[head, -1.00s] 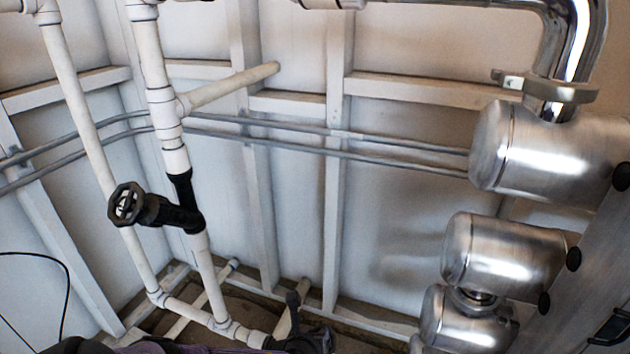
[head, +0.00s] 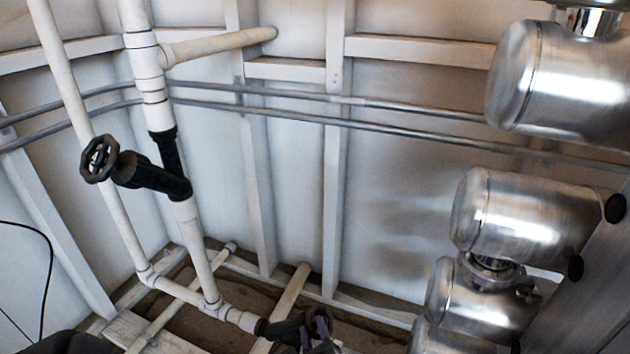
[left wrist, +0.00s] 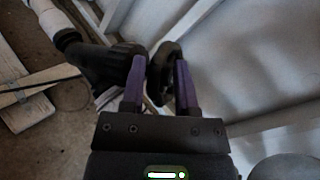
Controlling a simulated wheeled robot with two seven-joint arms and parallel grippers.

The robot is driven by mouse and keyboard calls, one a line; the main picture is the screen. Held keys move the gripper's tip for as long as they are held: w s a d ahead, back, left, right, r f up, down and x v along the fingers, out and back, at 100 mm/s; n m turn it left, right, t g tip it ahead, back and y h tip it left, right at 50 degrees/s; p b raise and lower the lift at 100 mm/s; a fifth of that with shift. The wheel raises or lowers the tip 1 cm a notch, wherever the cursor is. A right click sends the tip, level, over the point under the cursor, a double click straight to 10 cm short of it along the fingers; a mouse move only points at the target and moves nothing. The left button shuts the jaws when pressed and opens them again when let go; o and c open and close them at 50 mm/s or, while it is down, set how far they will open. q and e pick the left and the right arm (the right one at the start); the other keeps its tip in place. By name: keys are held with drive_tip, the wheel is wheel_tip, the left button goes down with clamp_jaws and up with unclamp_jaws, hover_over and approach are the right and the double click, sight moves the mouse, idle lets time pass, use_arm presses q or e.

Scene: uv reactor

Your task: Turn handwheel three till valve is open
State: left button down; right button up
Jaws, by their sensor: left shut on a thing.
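A black handwheel (left wrist: 165,65) on a black valve body (left wrist: 108,65) sits low by the floor in the left wrist view. My left gripper (left wrist: 160,78) has its two purple fingers on either side of the rim and is shut on it. In the head view my left gripper (head: 319,322) shows small at the bottom edge, over the lower valve (head: 280,328), and hides most of its wheel. A second black handwheel (head: 99,158) is on the upper valve (head: 150,176), left of the white pipe. No number shows on either wheel. My right gripper is out of view.
White pipes (head: 202,262) run down and along the floor at the left. Grey conduits (head: 300,108) cross the framed wall. Several steel tanks (head: 525,215) crowd the right side. A loose board (left wrist: 28,112) lies on the floor.

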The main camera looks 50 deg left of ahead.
use_arm(q)
drive_tip(key=shift+s+d+f+n+g+y, duration=0.1)
drive_tip(key=shift+s+f+n+g+y, duration=0.1)
drive_tip(key=shift+f+n+g+y, duration=0.45)
drive_tip(key=shift+d+r+n+g+y+b, duration=0.1)
drive_tip(key=shift+n+g+y+b, duration=0.3)
drive_tip(key=shift+n, duration=0.35)
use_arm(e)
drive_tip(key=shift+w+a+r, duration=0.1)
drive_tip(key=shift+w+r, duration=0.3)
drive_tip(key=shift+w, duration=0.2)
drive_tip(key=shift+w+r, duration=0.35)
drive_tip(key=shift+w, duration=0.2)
use_arm(q)
drive_tip(key=c, duration=0.5)
unclamp_jaws()
drive_tip(key=shift+c, duration=0.2)
drive_tip(key=shift+w, duration=0.1)
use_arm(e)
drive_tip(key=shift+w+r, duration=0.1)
use_arm(q)
drive_tip(key=shift+w+r, duration=0.1)
